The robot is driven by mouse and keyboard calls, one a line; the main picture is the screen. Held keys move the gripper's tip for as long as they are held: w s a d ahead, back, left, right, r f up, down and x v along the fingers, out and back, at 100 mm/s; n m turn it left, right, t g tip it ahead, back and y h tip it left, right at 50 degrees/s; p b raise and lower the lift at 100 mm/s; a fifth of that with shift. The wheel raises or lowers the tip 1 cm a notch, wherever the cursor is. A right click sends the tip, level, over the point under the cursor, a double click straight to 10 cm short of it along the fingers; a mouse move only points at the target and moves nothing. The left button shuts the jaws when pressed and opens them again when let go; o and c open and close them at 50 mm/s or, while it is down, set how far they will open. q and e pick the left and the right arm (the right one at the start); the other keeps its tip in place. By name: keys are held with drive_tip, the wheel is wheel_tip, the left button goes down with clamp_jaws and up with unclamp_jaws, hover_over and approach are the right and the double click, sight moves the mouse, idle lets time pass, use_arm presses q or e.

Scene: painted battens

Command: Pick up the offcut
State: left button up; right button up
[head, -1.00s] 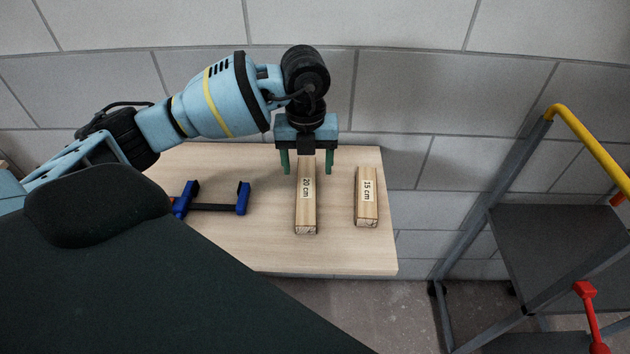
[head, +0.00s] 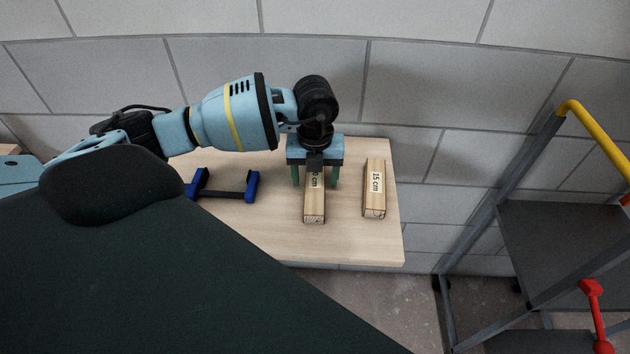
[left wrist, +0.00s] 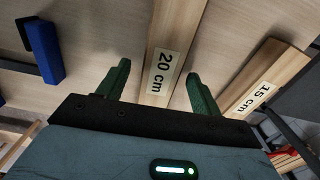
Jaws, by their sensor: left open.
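A wooden offcut labelled 20 cm (head: 314,207) lies on the light wood table, its far part hidden under my left gripper in the head view. My left gripper (head: 315,184) is open, its green fingers on either side of this offcut. In the left wrist view the 20 cm offcut (left wrist: 163,70) runs between the two open fingers (left wrist: 158,85), with a gap on each side. A shorter offcut labelled 15 cm (head: 375,190) lies to the right, apart from the gripper; it also shows in the left wrist view (left wrist: 266,77). My right gripper is not in view.
A blue and black clamp (head: 226,194) lies on the table (head: 270,222) left of the 20 cm offcut. A grey block wall (head: 420,80) stands close behind. A metal cart (head: 560,240) with a yellow handle and a red clamp (head: 594,305) stands at the right.

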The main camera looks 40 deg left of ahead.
sight(315, 179)
use_arm(q)
drive_tip(key=shift+f, duration=0.25)
drive_tip(key=shift+c, duration=0.4)
drive_tip(key=c, duration=1.1)
drive_tip(key=shift+o, duration=0.2)
drive_tip(key=shift+r, duration=0.15)
drive_tip(key=shift+r, duration=0.5)
wheel_tip(315, 179, up, 2)
drive_tip(key=shift+r, duration=0.2)
drive_tip(key=s+d, duration=0.2)
drive_tip(key=s, duration=0.3)
drive_tip(key=s+d+r, duration=0.1)
drive_tip(key=s+d, duration=0.1)
drive_tip(key=s, duration=0.2)
drive_tip(key=s+d, duration=0.2)
drive_tip(key=s, duration=0.3)
drive_tip(key=shift+s+d+r, duration=0.15)
drive_tip(key=shift+s, duration=0.2)
